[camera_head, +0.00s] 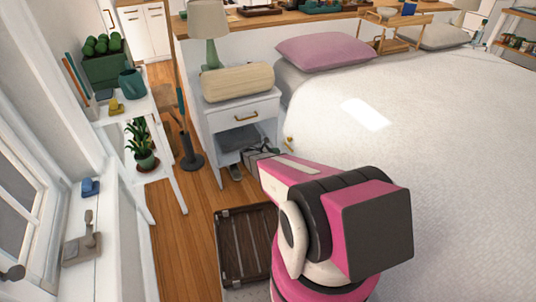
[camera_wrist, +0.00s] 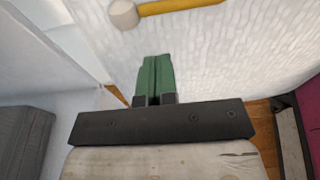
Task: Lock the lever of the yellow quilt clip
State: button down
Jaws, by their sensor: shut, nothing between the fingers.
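The yellow quilt clip (camera_head: 289,140) shows small at the near left edge of the white bed in the head view, just beyond my arm. In the wrist view a yellow bar (camera_wrist: 180,6) with a pale round knob (camera_wrist: 124,14) crosses the top against the white quilt; it appears to be the clip's lever. My gripper (camera_wrist: 157,58) has green fingers pressed together, with nothing between them. The fingertips lie below the bar in the picture, apart from it. The clip's body is out of the wrist view.
The white quilt (camera_head: 440,130) covers the bed on the right. A white nightstand (camera_head: 238,114) with a cushion stands beyond the arm. Wooden floor (camera_head: 195,235) is clear toward the white shelf (camera_head: 172,200).

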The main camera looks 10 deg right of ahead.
jog(key=d+r, duration=0.2)
jog(key=d, duration=0.1)
jog(key=shift+w+r, duration=0.1)
jog(key=shift+w, duration=0.2)
jog(key=shift+w+d+r, duration=0.1)
jog(key=shift+d+r, duration=0.15)
jog(key=shift+r, duration=0.3)
